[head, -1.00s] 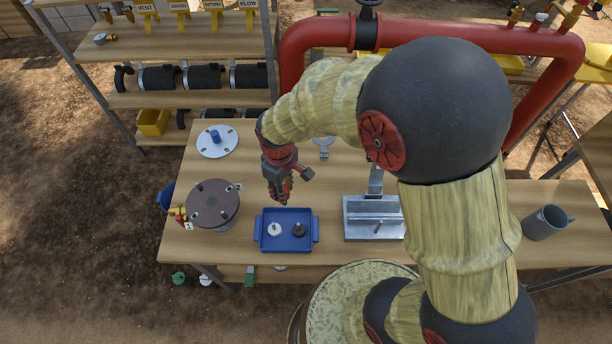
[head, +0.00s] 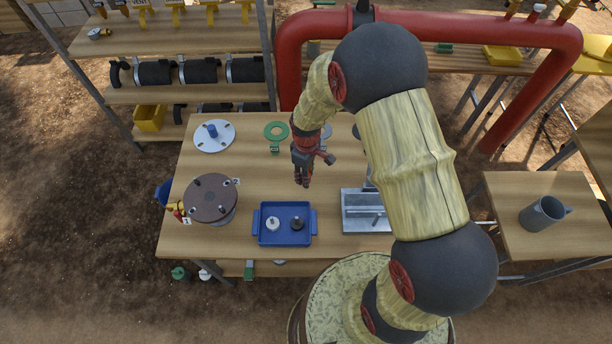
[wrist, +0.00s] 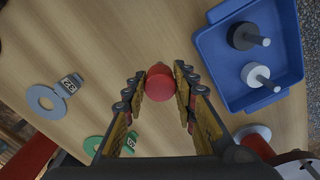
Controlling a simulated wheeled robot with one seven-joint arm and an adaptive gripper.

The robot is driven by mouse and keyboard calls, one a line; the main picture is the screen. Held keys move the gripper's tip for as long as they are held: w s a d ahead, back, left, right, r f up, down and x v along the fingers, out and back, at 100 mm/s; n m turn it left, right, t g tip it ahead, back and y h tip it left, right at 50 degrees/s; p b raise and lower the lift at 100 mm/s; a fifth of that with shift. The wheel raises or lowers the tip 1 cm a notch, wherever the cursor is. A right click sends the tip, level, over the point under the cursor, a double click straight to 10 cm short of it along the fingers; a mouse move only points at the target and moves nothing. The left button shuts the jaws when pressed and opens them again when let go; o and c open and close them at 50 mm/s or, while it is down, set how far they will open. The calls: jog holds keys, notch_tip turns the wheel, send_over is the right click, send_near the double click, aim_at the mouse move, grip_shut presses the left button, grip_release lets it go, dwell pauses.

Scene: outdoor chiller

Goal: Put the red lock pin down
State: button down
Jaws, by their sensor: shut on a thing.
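The red lock pin (wrist: 159,82) shows between the fingertips of my gripper (wrist: 160,86) in the wrist view, its round red end toward the camera. My gripper is shut on it. In the head view my gripper (head: 302,182) points down over the wooden table, behind the blue tray (head: 262,232). The pin is too small to make out there. The tray, also in the wrist view (wrist: 215,62), holds a white pin (head: 272,223) and a black pin (head: 297,222), both upright. The gap between the red pin and the table is hard to judge.
A brown disc (head: 211,203) stands left of the tray, a metal fixture (head: 360,222) right. Behind are a white flange (head: 228,139), a green ring (head: 276,124) and a grey ring (wrist: 42,90). Bare wood (head: 258,178) lies between them. A grey mug (head: 542,217) stands far right.

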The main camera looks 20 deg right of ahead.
jog(key=shift+f, duration=0.5)
jog(key=shift+f, duration=0.15)
jog(key=c, duration=1.5)
grip_release()
jog(key=shift+o, duration=0.2)
